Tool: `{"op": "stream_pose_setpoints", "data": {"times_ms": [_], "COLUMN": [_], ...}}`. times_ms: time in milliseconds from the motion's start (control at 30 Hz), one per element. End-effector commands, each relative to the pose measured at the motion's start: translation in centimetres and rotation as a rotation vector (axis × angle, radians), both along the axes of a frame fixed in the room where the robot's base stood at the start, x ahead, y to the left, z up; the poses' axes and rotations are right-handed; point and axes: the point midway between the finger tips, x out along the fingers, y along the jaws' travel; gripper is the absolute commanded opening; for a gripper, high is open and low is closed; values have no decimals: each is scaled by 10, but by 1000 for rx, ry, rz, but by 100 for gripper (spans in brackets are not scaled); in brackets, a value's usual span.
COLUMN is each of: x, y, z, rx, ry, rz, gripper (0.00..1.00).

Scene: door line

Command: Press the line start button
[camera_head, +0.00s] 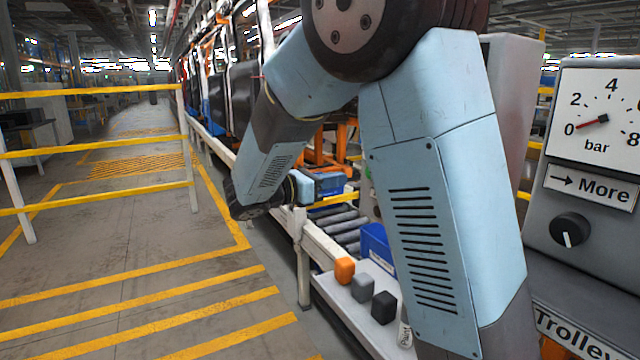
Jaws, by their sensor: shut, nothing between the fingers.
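No line start button can be clearly identified. A small green spot (368,173) shows at the left edge of my big light-blue arm link, which covers what lies behind it. I cannot tell whether this spot is a button. My arm rises on the right, bends at the top and comes down to a dark wrist joint near the conveyor. A short light-blue wrist part points right from there. My gripper's fingers cannot be made out.
A roller conveyor (345,222) runs behind my arm. An orange block (344,270), grey block (362,288), black block (384,307) and blue bin (376,246) stand nearby. Right is a panel with a pressure gauge (598,112) and black knob (570,230). Yellow railings (90,153) border the left walkway.

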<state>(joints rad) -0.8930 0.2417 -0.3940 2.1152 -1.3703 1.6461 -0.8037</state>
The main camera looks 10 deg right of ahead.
Motion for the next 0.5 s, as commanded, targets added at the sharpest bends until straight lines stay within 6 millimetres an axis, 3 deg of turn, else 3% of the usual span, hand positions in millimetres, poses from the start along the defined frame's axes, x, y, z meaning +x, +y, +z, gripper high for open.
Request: {"op": "stream_pose_setpoints", "data": {"times_ms": [200,500], "x": [11,20], "y": [-35,-60], "z": [0,0], "rx": [-1,0], "ry": [0,0], "rz": [-2,0], "gripper": [0,0]}}
